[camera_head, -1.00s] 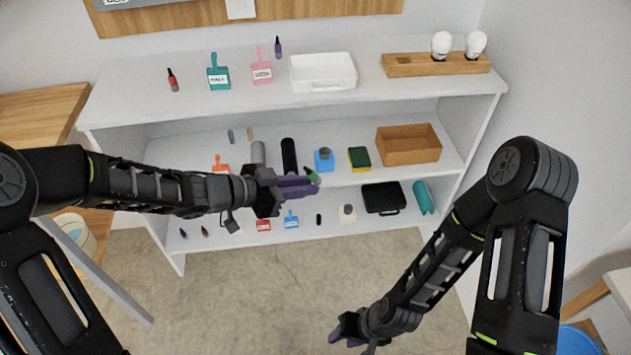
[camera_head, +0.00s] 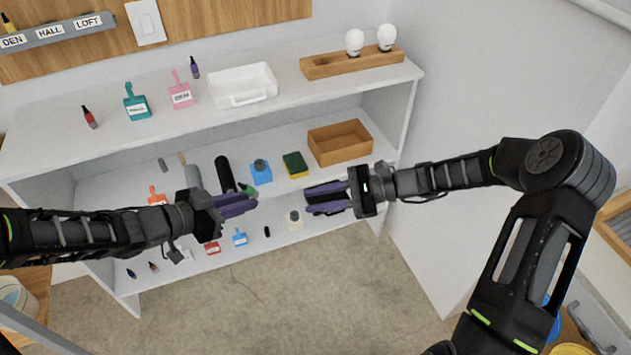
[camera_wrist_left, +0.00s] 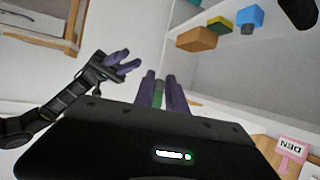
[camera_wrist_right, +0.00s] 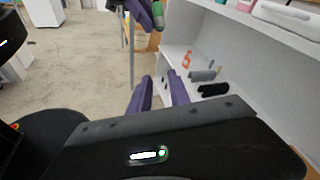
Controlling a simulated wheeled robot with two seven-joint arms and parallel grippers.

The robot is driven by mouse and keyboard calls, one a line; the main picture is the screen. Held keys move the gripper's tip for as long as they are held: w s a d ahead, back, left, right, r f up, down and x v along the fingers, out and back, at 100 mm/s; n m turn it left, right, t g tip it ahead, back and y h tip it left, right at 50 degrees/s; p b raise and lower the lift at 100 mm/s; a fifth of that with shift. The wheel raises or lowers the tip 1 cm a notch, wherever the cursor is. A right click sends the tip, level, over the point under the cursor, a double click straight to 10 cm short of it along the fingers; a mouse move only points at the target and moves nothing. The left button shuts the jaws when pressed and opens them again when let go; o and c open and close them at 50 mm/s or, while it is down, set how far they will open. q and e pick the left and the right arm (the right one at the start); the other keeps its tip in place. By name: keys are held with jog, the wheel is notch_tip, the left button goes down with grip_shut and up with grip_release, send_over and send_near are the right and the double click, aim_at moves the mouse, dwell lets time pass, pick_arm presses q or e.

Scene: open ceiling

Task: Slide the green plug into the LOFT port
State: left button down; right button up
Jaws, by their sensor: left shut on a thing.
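My left gripper (camera_head: 236,205) is shut on the green plug (camera_head: 247,189), whose end sticks out past the purple fingertips. The plug also shows between the fingers in the left wrist view (camera_wrist_left: 158,95) and at the fingertips in the right wrist view (camera_wrist_right: 157,14). The LOFT label (camera_head: 88,22) is on the grey strip (camera_head: 60,32) at the upper left of the head view, beside HALL and DEN; the port opening itself is not clear. My right gripper (camera_head: 327,196) is open and empty, to the right of the left gripper, fingers pointing toward it. The plug is far from the strip.
A white shelf unit (camera_head: 330,90) stands ahead. Its top holds a white tray (camera_head: 243,86), tagged items, small bottles and a wooden holder (camera_head: 350,63) with two bulbs. A wooden box (camera_head: 340,143) and sponge (camera_head: 295,165) sit below. A yellow plug (camera_head: 7,22) is above DEN.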

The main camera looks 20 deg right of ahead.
aim_at(251, 188)
notch_tip(251, 188, up, 7)
jog(key=s+y, duration=0.1)
jog(key=y, duration=0.2)
jog(key=shift+a+g, duration=0.4)
jog(key=a, duration=0.4)
jog(key=w+a, duration=0.1)
jog(key=a, duration=0.3)
jog(key=w+a, duration=0.1)
jog(key=a, duration=0.3)
jog(key=shift+d, duration=0.1)
grip_shut()
